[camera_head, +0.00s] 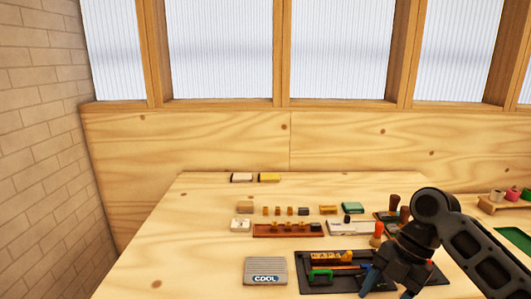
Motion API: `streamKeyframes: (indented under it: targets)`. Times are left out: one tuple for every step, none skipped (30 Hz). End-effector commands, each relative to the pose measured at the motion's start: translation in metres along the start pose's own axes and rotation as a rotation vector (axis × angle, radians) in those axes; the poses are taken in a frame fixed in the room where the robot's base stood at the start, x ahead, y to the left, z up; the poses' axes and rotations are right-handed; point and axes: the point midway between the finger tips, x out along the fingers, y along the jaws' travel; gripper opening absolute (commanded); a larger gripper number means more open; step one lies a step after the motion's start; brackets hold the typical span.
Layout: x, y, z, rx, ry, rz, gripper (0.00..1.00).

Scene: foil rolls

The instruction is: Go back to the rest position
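My gripper (387,286) hangs at the lower right of the head view, over the right part of a dark tray (312,287). Its two fingers look spread apart and point down, with nothing visible between them. The fingertips are close to the bottom edge of the picture, and their height above the tray is hard to tell. My arm comes in from the right and is bent at a joint above the gripper. It hides part of the tray and table behind it.
The wooden table (190,235) holds a grey "COOL" block (265,271), a green clamp-like piece (320,274), a brown rack (285,230), and rows of small blocks. Wooden-handled tools (394,203) stand near my arm. The table's left side is clear; a brick wall (40,150) rises beyond it.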

Motion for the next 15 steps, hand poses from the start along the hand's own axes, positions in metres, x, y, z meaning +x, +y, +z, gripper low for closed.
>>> streamKeyframes:
  targets:
    - [0.01,0.007,-0.007,0.01,0.008,0.028,0.6]
    - [0.015,0.011,-0.011,0.02,0.012,0.045,0.6]
    - [0.022,0.017,-0.017,0.034,0.016,0.071,0.6]
    - [0.027,0.021,-0.02,0.045,0.019,0.091,0.6]
    - [0.033,0.026,-0.025,0.059,0.024,0.114,0.6]
    - [0.041,0.032,-0.032,0.077,0.032,0.144,0.6]
    - [0.047,0.037,-0.037,0.093,0.037,0.168,0.6]
    - [0.054,0.043,-0.043,0.113,0.045,0.197,0.6]
    - [0.064,0.05,-0.052,0.141,0.056,0.237,0.6]
    - [0.071,0.056,-0.06,0.165,0.068,0.27,0.6]
    - [0.079,0.062,-0.068,0.194,0.08,0.305,0.6]
    - [0.089,0.069,-0.079,0.236,0.099,0.355,0.6]
    - [0.096,0.074,-0.087,0.271,0.112,0.392,0.6]
    - [0.103,0.079,-0.095,0.307,0.127,0.428,0.6]
    - [0.111,0.084,-0.104,0.355,0.147,0.476,0.6]
